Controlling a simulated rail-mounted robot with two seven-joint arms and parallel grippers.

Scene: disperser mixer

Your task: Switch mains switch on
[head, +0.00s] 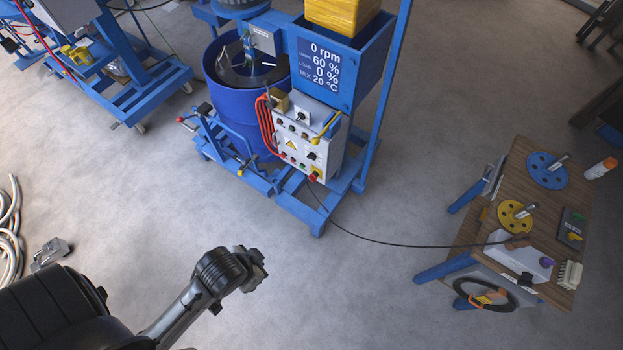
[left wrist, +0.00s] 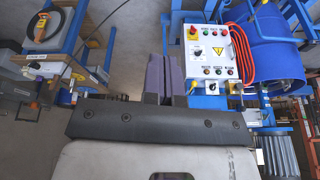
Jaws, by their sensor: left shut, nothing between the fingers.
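The white control box (head: 298,151) sits on the front of the blue mixer frame, with a yellow warning triangle and several small buttons. At its lower right is a red knob on a yellow plate (head: 315,174), with a black rotary knob (head: 311,155) above it. I cannot read which control is the mains switch. In the left wrist view the panel is upside down, showing the red and yellow control (left wrist: 193,31) and the black knob (left wrist: 197,52). My left gripper (head: 258,266) is shut and empty, well apart from the panel. My right gripper is not in view.
A blue drum (head: 243,105) stands left of the box, with red cable (head: 265,125) between. A black cable (head: 385,243) runs to the wooden table (head: 520,190) at the right. Another blue machine (head: 150,85) stands upper left. Open floor lies between gripper and mixer.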

